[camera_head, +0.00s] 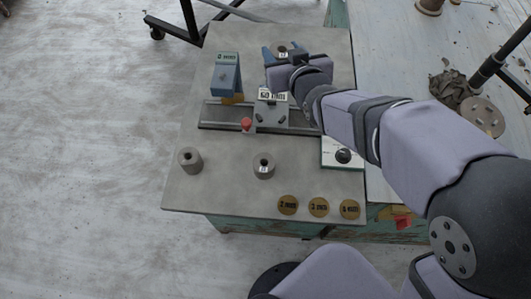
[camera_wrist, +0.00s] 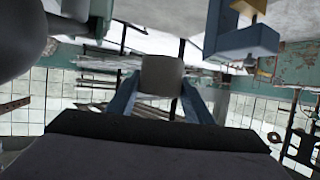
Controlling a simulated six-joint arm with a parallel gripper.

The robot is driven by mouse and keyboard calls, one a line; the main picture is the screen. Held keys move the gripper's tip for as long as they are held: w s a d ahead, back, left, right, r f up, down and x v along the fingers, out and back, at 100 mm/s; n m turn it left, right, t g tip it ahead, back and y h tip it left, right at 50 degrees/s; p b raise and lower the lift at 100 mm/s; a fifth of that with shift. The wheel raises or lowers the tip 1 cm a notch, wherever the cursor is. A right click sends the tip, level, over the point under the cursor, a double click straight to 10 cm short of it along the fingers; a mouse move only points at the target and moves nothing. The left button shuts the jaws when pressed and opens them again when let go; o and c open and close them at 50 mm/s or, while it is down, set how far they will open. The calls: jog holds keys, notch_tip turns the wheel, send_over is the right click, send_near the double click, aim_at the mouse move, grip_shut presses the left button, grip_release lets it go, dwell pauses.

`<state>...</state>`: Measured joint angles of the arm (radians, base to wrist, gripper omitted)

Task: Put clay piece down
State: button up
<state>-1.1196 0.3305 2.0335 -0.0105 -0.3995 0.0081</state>
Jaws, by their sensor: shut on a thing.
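A grey clay piece (camera_wrist: 161,76) is held between the two blue fingers of my gripper (camera_wrist: 160,92) in the wrist view. In the head view my gripper (camera_head: 283,50) is over the far part of the grey table, with the clay piece (camera_head: 282,48) between its fingertips. Whether the piece touches the table top there cannot be told. Two similar grey cylinders with a hole on top stand on the near part of the table: one at left (camera_head: 190,161) and one near the middle (camera_head: 263,167).
A blue block reading "0 mm" (camera_head: 227,75) stands left of my gripper. A railed device with a "60 mm" display (camera_head: 272,95) and red knob (camera_head: 246,124) crosses mid-table. Several brown labelled discs (camera_head: 319,207) line the near edge. A white dial box (camera_head: 342,154) sits at right.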

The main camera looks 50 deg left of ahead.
jog(key=shift+w+d+r, duration=0.4)
jog(key=shift+w+r, duration=0.2)
jog(key=shift+r, duration=0.1)
jog(key=shift+d+r+n+y, duration=0.1)
jog(key=shift+n+y, duration=0.2)
jog(key=s+a+f+n+g, duration=0.1)
jog(key=s+f, duration=0.2)
jog(key=s, duration=0.5)
jog(key=s+f+n+g, duration=0.1)
jog(key=s+f, duration=0.2)
jog(key=s, duration=0.4)
send_over(228, 168)
notch_tip(228, 168, down, 6)
jog(key=shift+y, duration=0.3)
jog(key=shift+f, duration=2.85)
jog(key=shift+f, duration=0.1)
jog(key=shift+f, duration=2)
jog(key=shift+f, duration=0.1)
